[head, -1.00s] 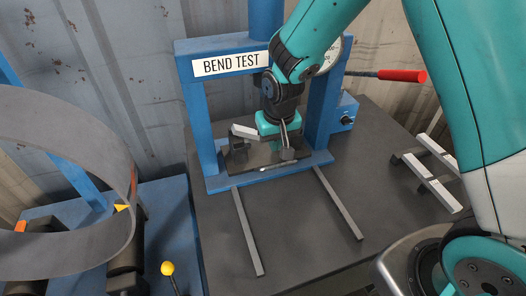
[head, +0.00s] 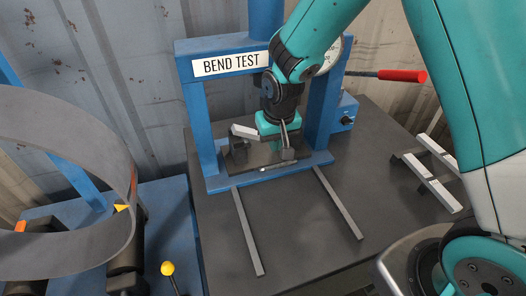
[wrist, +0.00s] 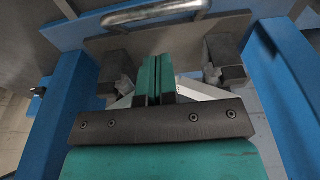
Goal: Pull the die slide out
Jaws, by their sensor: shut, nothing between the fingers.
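The die slide (head: 262,158) is a dark plate low between the blue posts of the bend-test press, with a pale bar handle (head: 279,168) along its front edge. Two dark die blocks stand on it, a left one (head: 238,148) and a right one (head: 287,154). A pale bent strip (head: 243,131) rests across them. My gripper (head: 271,136) is inside the press frame, above and behind the handle. In the wrist view its teal fingers (wrist: 154,75) are together and empty, apart from the handle (wrist: 155,12).
Two rails (head: 247,232) and (head: 338,203) run forward on the dark bench (head: 290,228), with clear room between them. A rack of pale bars (head: 432,182) lies right. A red-handled lever (head: 401,76) sticks out right.

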